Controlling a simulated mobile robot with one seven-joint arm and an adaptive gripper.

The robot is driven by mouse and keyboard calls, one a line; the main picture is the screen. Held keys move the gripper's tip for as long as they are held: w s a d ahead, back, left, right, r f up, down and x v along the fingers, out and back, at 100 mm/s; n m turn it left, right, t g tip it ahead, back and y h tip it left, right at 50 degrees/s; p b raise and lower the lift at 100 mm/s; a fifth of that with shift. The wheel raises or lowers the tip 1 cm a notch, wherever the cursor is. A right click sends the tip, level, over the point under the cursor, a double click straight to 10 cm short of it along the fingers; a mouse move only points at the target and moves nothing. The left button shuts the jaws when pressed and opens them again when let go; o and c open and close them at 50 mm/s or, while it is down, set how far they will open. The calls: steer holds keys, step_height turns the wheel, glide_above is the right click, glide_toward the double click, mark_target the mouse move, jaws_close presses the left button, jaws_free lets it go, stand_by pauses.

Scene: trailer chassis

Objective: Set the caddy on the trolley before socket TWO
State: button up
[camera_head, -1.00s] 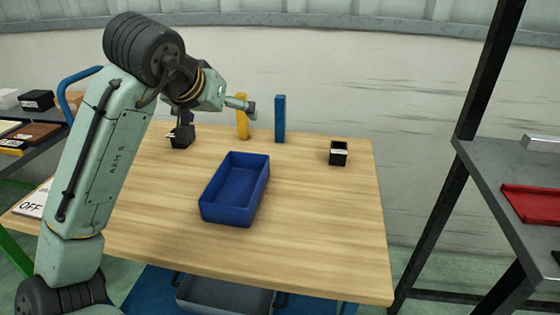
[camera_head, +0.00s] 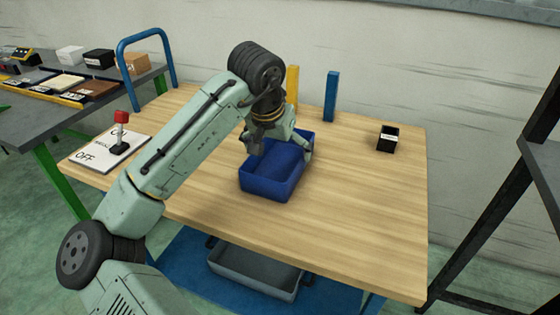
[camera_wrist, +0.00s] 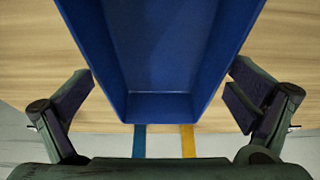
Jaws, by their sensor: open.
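A blue open bin (camera_head: 270,186), which I take to be the caddy, sits on the wooden table and looks empty. My gripper (camera_head: 281,146) is over its far end, open. In the wrist view the open fingers of my gripper (camera_wrist: 160,103) stand on either side of the bin (camera_wrist: 160,104), with gaps to its walls. I cannot read any socket number.
A small black box (camera_head: 388,138) is at the right. An OFF panel with a red-topped lever (camera_head: 120,132) is at the left.

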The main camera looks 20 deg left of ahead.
steer(key=shift+w+f, duration=0.25)
steer(key=shift+f, duration=0.3)
steer(key=c, duration=1.2)
steer(key=shift+r, duration=0.1)
steer(key=shift+r, duration=0.4)
steer(key=b+v, duration=0.1)
steer(key=v, duration=0.1)
steer(key=shift+d+r, duration=0.1)
steer(key=shift+r, duration=0.2)
steer(key=s, duration=0.5)
steer(key=s+d+r+b, duration=0.1)
steer(key=s, duration=0.4)
steer(key=s+d, duration=0.1)
steer(key=s, duration=0.4)
steer(key=shift+d+r+b, duration=0.1)
steer(key=shift+r+b, duration=0.25)
steer(key=shift+b, duration=0.05)
